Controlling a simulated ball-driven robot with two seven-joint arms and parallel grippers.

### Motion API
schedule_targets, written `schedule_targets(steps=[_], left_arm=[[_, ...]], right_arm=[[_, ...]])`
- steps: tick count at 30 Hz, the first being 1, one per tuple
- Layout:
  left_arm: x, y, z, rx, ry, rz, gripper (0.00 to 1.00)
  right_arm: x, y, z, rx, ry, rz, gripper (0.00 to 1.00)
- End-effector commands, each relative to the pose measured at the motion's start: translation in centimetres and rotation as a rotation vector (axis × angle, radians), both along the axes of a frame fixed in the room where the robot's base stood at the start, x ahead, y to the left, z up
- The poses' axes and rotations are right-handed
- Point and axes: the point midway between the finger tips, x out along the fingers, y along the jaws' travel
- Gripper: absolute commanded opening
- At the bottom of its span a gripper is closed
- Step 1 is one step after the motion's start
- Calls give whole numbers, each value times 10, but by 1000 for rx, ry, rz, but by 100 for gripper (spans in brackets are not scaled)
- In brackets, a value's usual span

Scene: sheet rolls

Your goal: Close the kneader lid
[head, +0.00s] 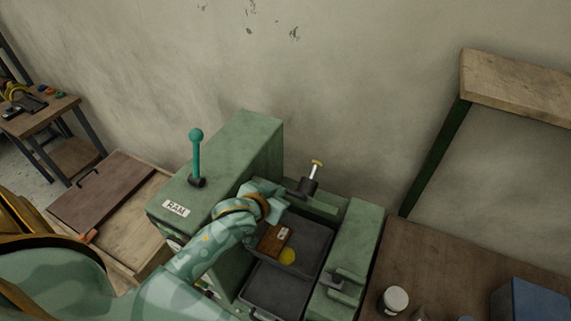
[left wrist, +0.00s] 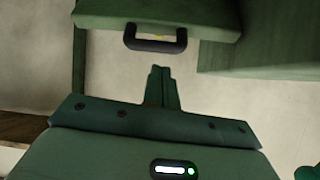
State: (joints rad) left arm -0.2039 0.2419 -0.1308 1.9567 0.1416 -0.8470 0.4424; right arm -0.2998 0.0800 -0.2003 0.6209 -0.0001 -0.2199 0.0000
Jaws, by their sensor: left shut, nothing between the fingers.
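The green kneader (head: 358,240) stands against the wall with its dark chamber (head: 308,235) open from above. A brown block with a pale label (head: 273,240) and a yellow lump (head: 287,256) show in the chamber. The lid is hard to make out in the head view; a green panel with a black handle (left wrist: 155,40) shows in the left wrist view and may be it. My left gripper (head: 280,203) is over the chamber's back left corner. Its fingers (left wrist: 160,75) are shut and empty, apart from the handle in the picture. My right gripper is not in view.
A green housing marked RAM (head: 262,140) with a teal lever (head: 196,155) rises left of the chamber. A brown table (head: 425,250) with a white jar (head: 394,299) and blue box (head: 530,303) is at right.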

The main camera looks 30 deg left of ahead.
Motion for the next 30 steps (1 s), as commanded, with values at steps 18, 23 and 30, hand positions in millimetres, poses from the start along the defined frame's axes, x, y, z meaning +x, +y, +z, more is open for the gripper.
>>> schedule_targets(steps=[18,23,30], left_arm=[[47,3,24,-99,-22,106,0],[76,5,6,-100,-22,105,0],[56,4,-16,-100,-20,105,0]], right_arm=[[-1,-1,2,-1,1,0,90],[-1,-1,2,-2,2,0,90],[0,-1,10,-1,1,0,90]])
